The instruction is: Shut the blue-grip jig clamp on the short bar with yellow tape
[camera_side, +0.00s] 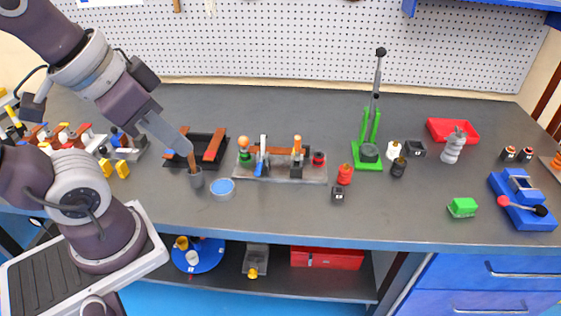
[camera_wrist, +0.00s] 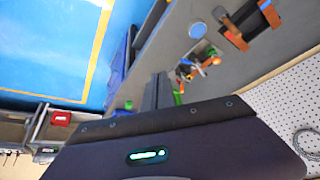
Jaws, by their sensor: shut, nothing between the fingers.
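The jig (camera_side: 290,178) is a grey base near the middle of the bench, with several coloured grips on it. The blue-grip clamp (camera_side: 259,168) is on its left half, beside a green knob (camera_side: 244,157); whether it is open or shut is too small to tell. Copper-coloured bar pieces show at the jig's back; I cannot make out yellow tape. The jig also shows in the wrist view (camera_wrist: 192,68), small and partly behind my fingers. My gripper (camera_side: 184,149) is shut and empty, left of the jig and above the bench. It also shows in the wrist view (camera_wrist: 160,78).
A black tray (camera_side: 179,161) with copper bars is behind my gripper. A green press (camera_side: 367,152) is right of the jig. The front bench strip is clear.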

